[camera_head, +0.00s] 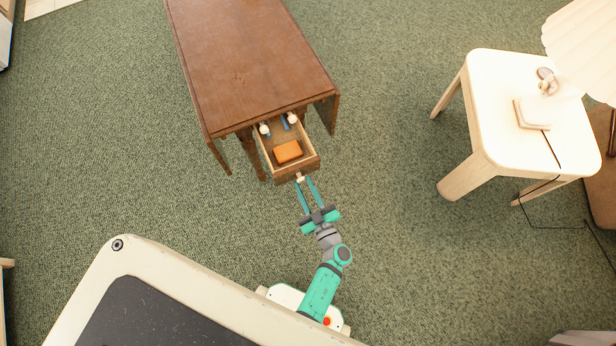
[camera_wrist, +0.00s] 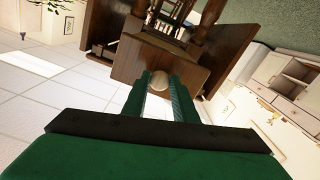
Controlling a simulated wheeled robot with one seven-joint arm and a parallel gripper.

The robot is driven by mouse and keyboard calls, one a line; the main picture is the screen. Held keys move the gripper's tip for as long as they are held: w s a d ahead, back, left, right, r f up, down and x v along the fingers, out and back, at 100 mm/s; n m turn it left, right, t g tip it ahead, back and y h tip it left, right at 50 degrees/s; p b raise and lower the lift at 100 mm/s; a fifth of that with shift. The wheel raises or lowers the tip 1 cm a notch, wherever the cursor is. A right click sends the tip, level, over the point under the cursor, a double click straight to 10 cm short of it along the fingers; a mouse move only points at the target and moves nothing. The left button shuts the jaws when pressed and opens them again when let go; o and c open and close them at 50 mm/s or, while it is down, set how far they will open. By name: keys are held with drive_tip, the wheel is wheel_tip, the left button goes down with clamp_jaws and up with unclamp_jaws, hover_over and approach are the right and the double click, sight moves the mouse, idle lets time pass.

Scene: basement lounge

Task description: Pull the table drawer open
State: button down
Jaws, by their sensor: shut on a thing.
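The brown wooden table (camera_head: 245,60) stands at the upper middle of the head view with its leaves hanging down. Its drawer (camera_head: 312,161) is pulled out from the near end, and its inside shows. An orange block (camera_head: 287,151) and several small blue and white items lie in it. My gripper (camera_head: 302,182) is at the drawer front, with its fingers shut on the round pale knob (camera_head: 299,177). In the wrist view the knob (camera_wrist: 159,80) sits between the fingertips (camera_wrist: 160,90), against the drawer front (camera_wrist: 140,62).
A pale side table (camera_head: 490,75) with a lamp (camera_head: 585,45) and small items stands at the right. A large cream-edged piece with a dark top (camera_head: 150,310) fills the lower left. Green carpet (camera_head: 390,200) lies clear between them.

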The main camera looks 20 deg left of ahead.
idle(0.3)
drive_tip(key=c, duration=1.4)
unclamp_jaws()
drive_tip(key=shift+c, duration=0.2)
drive_tip(key=shift+d, duration=0.1)
drive_tip(key=v, duration=1)
drive_tip(key=shift+s+d, duration=0.25)
drive_tip(key=shift+s, duration=0.05)
drive_tip(key=s+d+r+m+t+h, duration=0.1)
drive_tip(key=s+r+m+h, duration=0.3)
drive_tip(key=r, duration=0.4)
drive_tip(key=s+d+r+m+t+h, duration=0.1)
drive_tip(key=s+d+r+m+h, duration=0.3)
drive_tip(key=r, duration=0.4)
drive_tip(key=s+d+r+m+t+h, duration=0.1)
drive_tip(key=s+d+r+m+h, duration=0.2)
drive_tip(key=r, duration=0.5)
drive_tip(key=s+m+h, duration=0.1)
drive_tip(key=s+h, duration=0.1)
drive_tip(key=s, duration=0.1)
drive_tip(key=shift+r+m, duration=0.2)
drive_tip(key=shift+m, duration=0.1)
